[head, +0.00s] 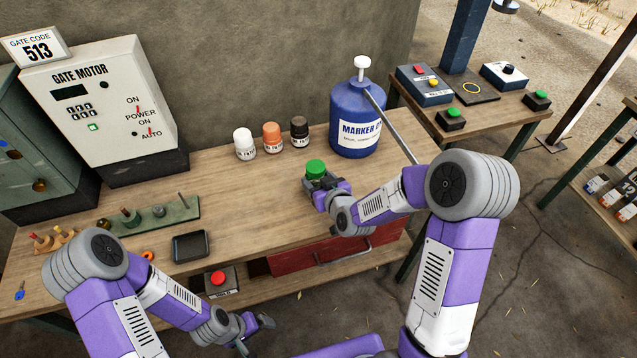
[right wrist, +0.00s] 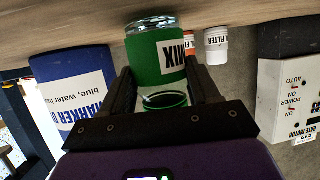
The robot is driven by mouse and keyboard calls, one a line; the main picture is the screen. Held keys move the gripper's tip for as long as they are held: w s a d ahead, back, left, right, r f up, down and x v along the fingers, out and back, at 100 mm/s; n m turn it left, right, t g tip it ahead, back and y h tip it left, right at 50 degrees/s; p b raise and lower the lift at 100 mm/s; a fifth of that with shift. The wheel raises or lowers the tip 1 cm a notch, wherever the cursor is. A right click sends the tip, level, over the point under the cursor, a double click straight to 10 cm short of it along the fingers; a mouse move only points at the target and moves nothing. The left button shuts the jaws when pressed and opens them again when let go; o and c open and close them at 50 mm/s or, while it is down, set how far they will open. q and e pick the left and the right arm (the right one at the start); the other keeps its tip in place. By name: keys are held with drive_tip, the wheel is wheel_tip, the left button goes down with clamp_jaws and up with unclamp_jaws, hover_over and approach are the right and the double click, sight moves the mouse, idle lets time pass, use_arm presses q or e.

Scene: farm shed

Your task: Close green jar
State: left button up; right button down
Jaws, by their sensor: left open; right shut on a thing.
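The green jar (head: 316,168) stands upright near the front edge of the wooden bench, its green top showing above my right gripper (head: 322,184). In the right wrist view, which is upside down, the green jar (right wrist: 150,62) has a pale label reading "MIX" and a clear glass end towards the bench. A green ring (right wrist: 165,100) shows nearer the camera; I cannot tell whether it is a seated lid. My right gripper (right wrist: 165,92) is shut on the jar, a finger on each side. My left gripper (head: 258,328) is open and empty, low in front of the bench.
White (head: 244,142), orange (head: 272,136) and black-topped (head: 299,131) jars stand behind. A blue marker drum (head: 350,112) with a slanting spout tube stands right of them. A dark tray (head: 190,247) and a red button box (head: 218,281) are left. Bench space (head: 245,205) left of the jar is clear.

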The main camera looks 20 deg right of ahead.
drive_tip(key=shift+f, duration=0.15)
drive_tip(key=shift+f, duration=0.1)
drive_tip(key=shift+c, duration=1.4)
unclamp_jaws()
